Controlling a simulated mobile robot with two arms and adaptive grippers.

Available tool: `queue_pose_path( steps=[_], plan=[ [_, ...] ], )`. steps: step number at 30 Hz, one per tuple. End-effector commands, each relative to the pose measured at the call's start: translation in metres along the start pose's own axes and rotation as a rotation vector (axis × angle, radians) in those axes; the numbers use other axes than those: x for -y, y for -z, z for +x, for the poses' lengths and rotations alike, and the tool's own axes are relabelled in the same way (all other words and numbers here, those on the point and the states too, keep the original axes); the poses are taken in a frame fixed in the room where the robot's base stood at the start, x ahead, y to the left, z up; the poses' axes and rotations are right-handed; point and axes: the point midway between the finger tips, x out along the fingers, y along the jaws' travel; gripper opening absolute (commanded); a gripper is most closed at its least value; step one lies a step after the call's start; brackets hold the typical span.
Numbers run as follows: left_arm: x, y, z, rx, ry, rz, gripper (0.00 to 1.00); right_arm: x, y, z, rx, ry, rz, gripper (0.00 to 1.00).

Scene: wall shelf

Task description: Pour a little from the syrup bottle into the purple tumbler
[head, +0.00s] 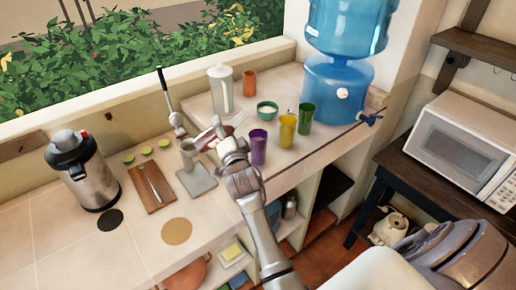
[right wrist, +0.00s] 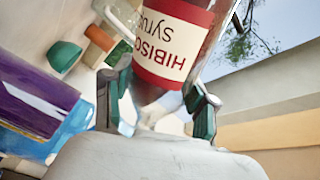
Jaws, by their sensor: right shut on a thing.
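The syrup bottle (head: 209,138) is held tilted, well off upright, above the counter. The right wrist view shows its red and white "Hibiscus Syrup" label (right wrist: 172,48) upside down, with dark red contents. My right gripper (head: 225,154) is shut on the bottle, with one finger on each side of it in the right wrist view (right wrist: 155,105). The purple tumbler (head: 258,148) stands upright on the counter, just right of the gripper. It shows large at the left of the right wrist view (right wrist: 35,98). The bottle's mouth cannot be made out clearly. My left gripper is not in view.
A yellow tumbler (head: 287,132) and a green tumbler (head: 306,119) stand right of the purple one. A teal bowl (head: 267,112), a clear pitcher (head: 221,90) and an orange cup (head: 249,82) are behind.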

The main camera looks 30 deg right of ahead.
Motion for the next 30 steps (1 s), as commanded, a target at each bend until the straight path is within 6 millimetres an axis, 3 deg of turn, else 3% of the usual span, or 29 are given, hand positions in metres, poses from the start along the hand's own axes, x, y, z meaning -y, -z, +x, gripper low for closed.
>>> queue_pose_path(
  steps=[1,7,17,30],
  plan=[
    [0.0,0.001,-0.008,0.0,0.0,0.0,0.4,0.025,-0.059,-0.022,0.063,-0.034,0.099,0.0],
    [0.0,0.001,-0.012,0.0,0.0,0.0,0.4,0.018,-0.055,-0.022,0.071,-0.036,-0.102,0.0],
    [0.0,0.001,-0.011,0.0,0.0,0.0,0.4,0.015,-0.054,-0.022,0.072,-0.037,-0.136,0.0],
    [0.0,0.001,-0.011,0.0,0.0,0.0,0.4,0.004,-0.03,-0.022,0.087,-0.045,-0.561,0.0]
  ],
)
